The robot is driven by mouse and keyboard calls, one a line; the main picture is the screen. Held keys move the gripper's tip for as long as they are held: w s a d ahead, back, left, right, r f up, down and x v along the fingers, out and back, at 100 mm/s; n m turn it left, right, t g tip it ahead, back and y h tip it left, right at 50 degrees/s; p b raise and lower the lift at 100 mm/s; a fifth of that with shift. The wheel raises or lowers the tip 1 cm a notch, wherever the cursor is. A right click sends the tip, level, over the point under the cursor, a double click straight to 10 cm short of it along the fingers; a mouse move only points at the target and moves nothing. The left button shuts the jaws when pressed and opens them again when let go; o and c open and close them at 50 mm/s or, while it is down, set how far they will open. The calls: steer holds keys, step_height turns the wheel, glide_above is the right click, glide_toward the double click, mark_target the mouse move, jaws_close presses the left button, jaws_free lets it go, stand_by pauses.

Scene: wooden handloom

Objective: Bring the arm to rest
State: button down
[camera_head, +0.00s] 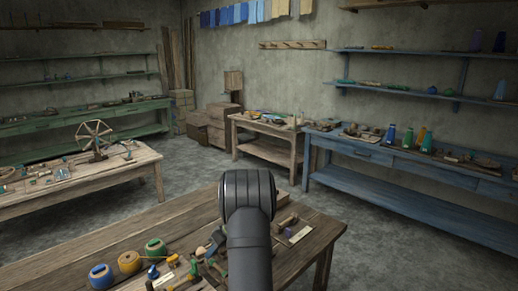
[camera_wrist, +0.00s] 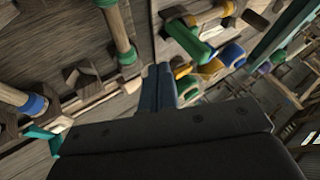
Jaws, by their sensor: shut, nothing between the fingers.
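In the wrist view my gripper (camera_wrist: 158,75) shows as two dark fingers pressed together, with nothing between them. Its tips point toward a wooden surface with several parts, and I cannot tell how far off that surface is. In the head view my dark arm rises at the bottom centre over the near wooden table (camera_head: 150,232) and hides part of it. My fingers cannot be made out in that view.
Blue (camera_head: 101,276), yellow (camera_head: 129,262) and green (camera_head: 156,248) spools stand on the near table with small tools beside them. A table with a wheel (camera_head: 94,137) stands left, a blue bench (camera_head: 400,160) right. Grey floor between the tables is clear.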

steer(key=shift+s+a+f, duration=0.1)
steer(key=shift+s+a, duration=1.3)
steer(key=shift+s, duration=0.05)
steer(key=c, duration=1.3)
jaws_free()
steer(key=shift+a, duration=0.1)
steer(key=s+a+r+n+h, duration=0.1)
steer(key=a, duration=0.1)
steer(key=s+a+r+n, duration=0.1)
steer(key=n, duration=0.1)
steer(key=s+a+r+n+h, duration=0.1)
steer(key=a+r+n, duration=0.1)
steer(key=shift+s+a+r+h, duration=0.1)
steer(key=shift+s+a+h, duration=0.05)
steer(key=shift+a+h, duration=0.15)
steer(key=c, duration=0.3)
steer(key=o, duration=1.6)
steer(key=s+a+r+n+t+h, duration=0.1)
steer(key=s+a+r+n+h, duration=0.1)
steer(key=s+a+r+n, duration=0.1)
steer(key=shift+s+a+r+n+t, duration=0.3)
steer(key=shift+a+r+n, duration=0.5)
steer(key=shift+a+r, duration=0.05)
steer(key=s+a+r+n+t+h, duration=0.2)
steer(key=s+a+r+n+t, duration=0.15)
steer(key=a+r+n, duration=0.45)
steer(key=w+d+f+m, duration=0.1)
steer(key=w+f, duration=0.3)
steer(key=f, duration=0.4)
steer(key=shift+f, duration=0.25)
